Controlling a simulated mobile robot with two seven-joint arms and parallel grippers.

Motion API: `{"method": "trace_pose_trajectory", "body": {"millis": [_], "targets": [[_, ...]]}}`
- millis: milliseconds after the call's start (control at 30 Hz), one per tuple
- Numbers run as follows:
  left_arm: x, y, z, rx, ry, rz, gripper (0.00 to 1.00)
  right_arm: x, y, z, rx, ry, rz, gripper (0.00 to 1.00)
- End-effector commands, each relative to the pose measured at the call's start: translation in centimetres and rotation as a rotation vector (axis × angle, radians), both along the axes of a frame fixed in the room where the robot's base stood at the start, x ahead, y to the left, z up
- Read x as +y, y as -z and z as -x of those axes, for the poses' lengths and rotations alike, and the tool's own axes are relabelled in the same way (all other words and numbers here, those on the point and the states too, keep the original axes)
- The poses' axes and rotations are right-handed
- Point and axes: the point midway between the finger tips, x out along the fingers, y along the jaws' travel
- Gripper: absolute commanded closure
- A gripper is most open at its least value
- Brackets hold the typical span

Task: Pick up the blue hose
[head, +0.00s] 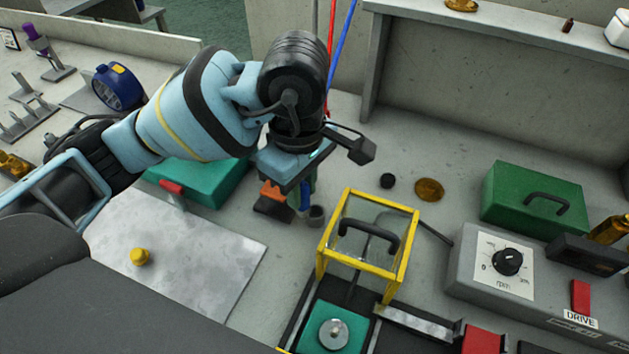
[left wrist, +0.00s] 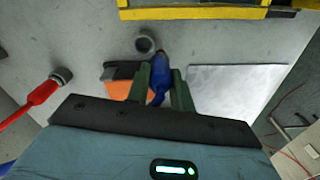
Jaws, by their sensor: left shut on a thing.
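The blue hose (head: 341,48) hangs down from above, behind my left wrist in the head view. My left gripper (head: 303,195) points down over the grey table. In the left wrist view, the green fingers of my left gripper (left wrist: 160,86) are shut on the blue hose (left wrist: 158,79), near its lower end. A grey round fitting (left wrist: 146,43) shows just past the blue end, and it also shows in the head view (head: 316,215). I cannot tell whether the fitting touches the table. My right gripper is not in view.
A red hose (left wrist: 35,102) with a grey end is beside my left gripper. An orange and black block (head: 273,202) is close by. A yellow-framed guard (head: 347,261) stands to the right. A green case (head: 209,183) and a metal plate (head: 200,265) lie left.

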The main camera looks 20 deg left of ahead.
Motion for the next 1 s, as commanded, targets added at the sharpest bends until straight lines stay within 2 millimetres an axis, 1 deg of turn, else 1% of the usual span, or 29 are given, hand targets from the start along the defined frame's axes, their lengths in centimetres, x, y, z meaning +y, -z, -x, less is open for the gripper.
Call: {"method": "trace_pose_trajectory", "body": {"millis": [100, 300, 500, 700, 1000], "targets": [[1.3, -0.2, 2.5, -0.002, 0.001, -0.001, 0.97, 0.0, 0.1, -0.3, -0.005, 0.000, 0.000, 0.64], [3.2, -0.6, 6.8, -0.001, 0.002, -0.001, 0.97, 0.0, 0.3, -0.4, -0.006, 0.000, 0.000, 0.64], [4.6, -1.0, 9.9, -0.001, 0.000, -0.001, 0.97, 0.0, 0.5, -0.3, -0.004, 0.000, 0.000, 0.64], [5.4, -1.2, 11.5, 0.000, -0.001, 0.000, 0.97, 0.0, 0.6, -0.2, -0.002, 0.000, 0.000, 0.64], [5.5, -1.3, 11.8, -0.001, -0.001, 0.000, 0.97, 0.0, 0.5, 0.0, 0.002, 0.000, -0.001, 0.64]]}}
